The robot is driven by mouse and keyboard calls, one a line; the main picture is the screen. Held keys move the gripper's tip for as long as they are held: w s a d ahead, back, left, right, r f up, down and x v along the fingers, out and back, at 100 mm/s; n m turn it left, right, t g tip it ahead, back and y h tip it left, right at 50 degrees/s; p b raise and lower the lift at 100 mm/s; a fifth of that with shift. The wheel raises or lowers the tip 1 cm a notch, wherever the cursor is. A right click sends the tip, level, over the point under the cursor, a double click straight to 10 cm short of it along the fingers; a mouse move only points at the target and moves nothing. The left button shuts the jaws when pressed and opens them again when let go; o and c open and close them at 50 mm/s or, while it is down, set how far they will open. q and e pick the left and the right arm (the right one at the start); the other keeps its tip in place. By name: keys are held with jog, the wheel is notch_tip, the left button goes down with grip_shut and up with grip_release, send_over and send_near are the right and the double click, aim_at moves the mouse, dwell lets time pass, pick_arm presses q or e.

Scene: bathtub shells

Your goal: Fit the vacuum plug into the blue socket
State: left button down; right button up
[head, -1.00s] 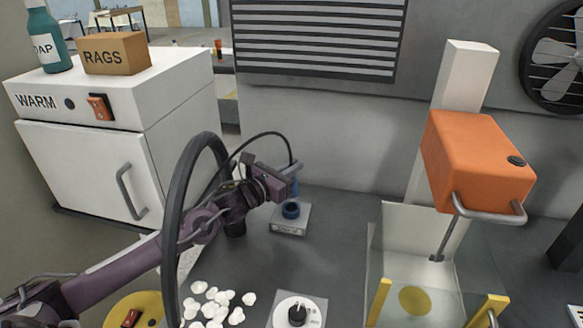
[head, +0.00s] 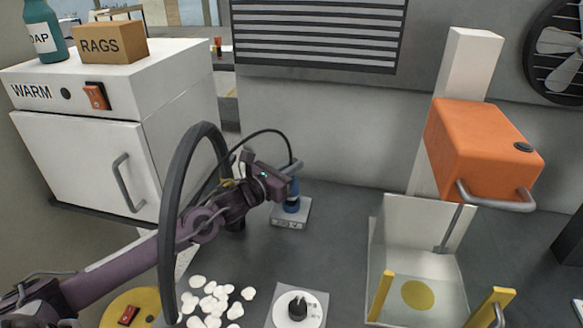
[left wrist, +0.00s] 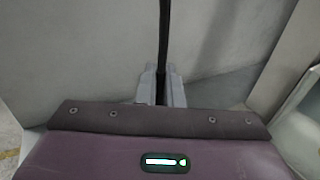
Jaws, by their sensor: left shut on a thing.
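My left gripper (head: 292,178) is shut on the vacuum plug, whose black hose (head: 270,133) rises from between the fingers and arcs left. In the left wrist view the hose (left wrist: 163,40) runs up between the two grey fingers (left wrist: 161,88). The plug's body is mostly hidden by the fingers. My right gripper is in neither view.
A white cabinet marked WARM (head: 85,165) stands left. White shells (head: 212,300) and a scale-like plate with a black knob (head: 298,306) lie in front. A clear-walled press with an orange head (head: 480,150) stands right. Floor between socket and press is clear.

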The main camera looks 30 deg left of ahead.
pick_arm(q)
jog(key=shift+b, duration=0.35)
dwell(0.5)
jog(key=shift+b, duration=0.3)
dwell(0.6)
jog(key=shift+f+b, duration=1.15)
jog(key=shift+f, duration=0.05)
jog(key=shift+f, duration=0.35)
jog(key=c, duration=1.5)
grip_release()
jog(key=shift+r, duration=0.1)
jog(key=shift+s, duration=0.15)
jog(key=v, duration=0.7)
jog(key=shift+s+b, duration=0.25)
jog(key=shift+b, duration=0.1)
